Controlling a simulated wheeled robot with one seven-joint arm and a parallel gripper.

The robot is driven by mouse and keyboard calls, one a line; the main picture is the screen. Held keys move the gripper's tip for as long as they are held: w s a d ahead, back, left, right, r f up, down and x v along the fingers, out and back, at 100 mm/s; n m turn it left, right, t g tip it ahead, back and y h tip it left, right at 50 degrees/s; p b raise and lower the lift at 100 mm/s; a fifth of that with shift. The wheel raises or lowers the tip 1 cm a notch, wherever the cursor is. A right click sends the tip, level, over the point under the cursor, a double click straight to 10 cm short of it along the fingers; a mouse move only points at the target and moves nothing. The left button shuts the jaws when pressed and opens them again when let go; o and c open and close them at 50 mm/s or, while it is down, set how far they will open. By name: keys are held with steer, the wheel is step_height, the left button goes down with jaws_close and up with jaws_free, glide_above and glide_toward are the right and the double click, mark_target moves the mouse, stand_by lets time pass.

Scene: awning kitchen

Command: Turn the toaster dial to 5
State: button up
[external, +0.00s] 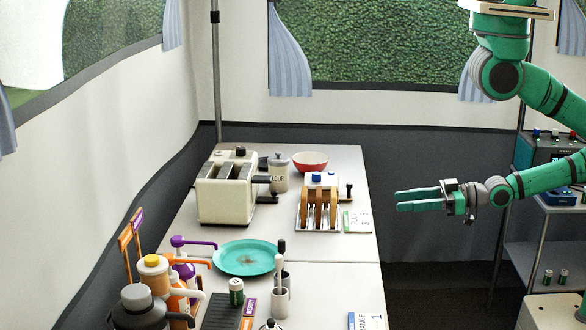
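A cream toaster (225,202) with slots on top stands on the far left part of the counter. Dark levers (266,198) stick out on its right side. A small dark knob (240,151) shows at its back top edge; I cannot tell whether it belongs to the toaster. No dial numbers can be read. My gripper (398,200) is in the air to the right of the counter, fingers pointing left. A gap shows between its fingers, and it is empty and well apart from the toaster.
A rack with bread slices (320,205) stands between the toaster and my gripper, beside a label card (357,221). A canister (279,172) and a red bowl (310,161) stand behind. A teal plate (244,258), bottles and jars (155,275) fill the near counter.

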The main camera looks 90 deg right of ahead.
steer(key=w+d+r+m+t+h, duration=0.3)
steer(key=w+d+r+m+h, duration=0.4)
steer(key=d+r, duration=0.25)
steer(key=w+d+r+m+t+h, duration=0.2)
steer(key=w+d+r+m+h, duration=0.2)
steer(key=w+d+r+h, duration=0.5)
steer(key=s+d+r+m+g+h, duration=0.1)
steer(key=s+d+m+g+h, duration=0.1)
steer(key=d+m+g, duration=1.05)
steer(key=s+d+r+m+g+h, duration=0.1)
steer(key=s+d+m+g, duration=0.1)
steer(key=d+m+g, duration=1.1)
steer(key=t+y, duration=0.9)
steer(key=y, duration=1)
glide_toward(239, 147)
steer(key=shift+g, duration=0.25)
steer(key=x, duration=0.8)
steer(key=shift+w, duration=0.25)
